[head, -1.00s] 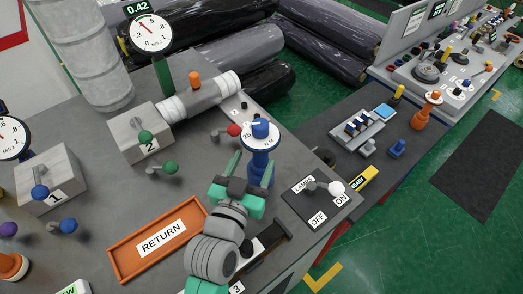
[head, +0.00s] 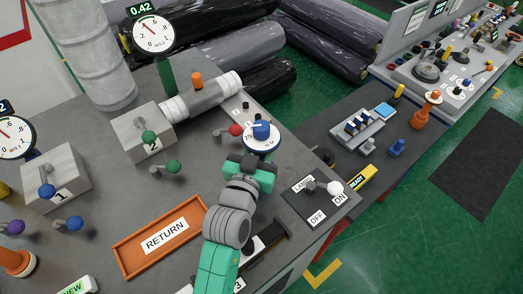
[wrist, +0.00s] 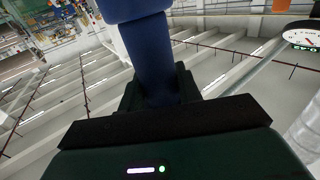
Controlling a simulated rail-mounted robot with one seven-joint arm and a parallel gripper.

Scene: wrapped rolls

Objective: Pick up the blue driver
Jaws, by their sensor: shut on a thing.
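The blue driver (head: 261,130) has a blue knob above a white dial disc and stands upright near the right part of the grey bench (head: 110,195). My gripper (head: 250,165) is shut on its blue body, just below the disc. In the wrist view the driver's thick blue shaft (wrist: 149,50) runs up from between the dark fingers (wrist: 160,92). The driver's lower end is hidden behind my gripper, so I cannot tell whether it touches the bench.
An orange RETURN tray (head: 125,258) lies empty at the front. A red-knobbed lever (head: 235,130) is close left of the driver, and a green one (head: 172,167) further left. A LAMP switch panel (head: 305,200) is to the right.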

